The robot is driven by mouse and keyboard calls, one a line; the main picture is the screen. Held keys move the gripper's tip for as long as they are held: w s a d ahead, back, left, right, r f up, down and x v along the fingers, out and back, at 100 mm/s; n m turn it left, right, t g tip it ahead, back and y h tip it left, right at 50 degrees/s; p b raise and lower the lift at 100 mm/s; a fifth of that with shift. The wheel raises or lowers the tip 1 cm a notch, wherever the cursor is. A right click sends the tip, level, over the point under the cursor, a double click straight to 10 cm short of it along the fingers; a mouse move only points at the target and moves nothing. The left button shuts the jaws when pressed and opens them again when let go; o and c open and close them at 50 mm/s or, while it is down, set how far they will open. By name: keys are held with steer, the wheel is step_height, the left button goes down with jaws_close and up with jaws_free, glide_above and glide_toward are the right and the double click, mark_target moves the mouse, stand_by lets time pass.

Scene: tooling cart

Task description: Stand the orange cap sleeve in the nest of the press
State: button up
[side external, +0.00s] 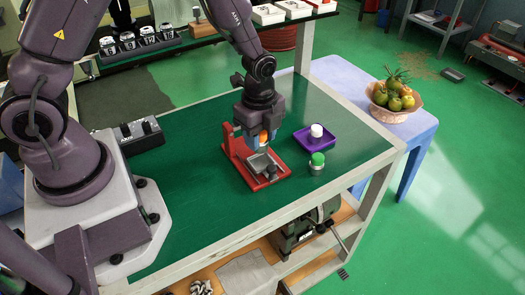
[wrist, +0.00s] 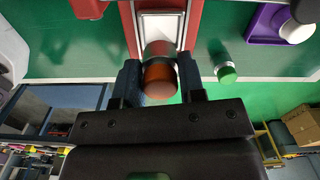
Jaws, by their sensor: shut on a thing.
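The orange cap sleeve (wrist: 161,82) sits between the two fingers of my gripper (wrist: 160,84) in the wrist view. My gripper is shut on it. In the side external view my gripper (side external: 257,137) is over the red press (side external: 238,160), and a bit of orange shows between its fingers. The press shows in the wrist view with red sides and a pale metal plate (wrist: 162,22). A grey round part (wrist: 159,48) shows directly beyond the sleeve. I cannot tell whether it belongs to the sleeve or the press. The nest is not clearly visible, and contact with it cannot be judged.
A purple tray (side external: 302,140) with a white round piece (side external: 316,130) lies right of the press. A green-topped jar (side external: 317,161) stands in front of the tray. A dark switch box (side external: 141,137) is at the left. The green top's front left is clear.

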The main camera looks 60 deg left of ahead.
steer(key=shift+f, duration=2.25)
steer(key=shift+f, duration=0.15)
steer(key=o, duration=0.9)
steer(key=shift+o, duration=0.2)
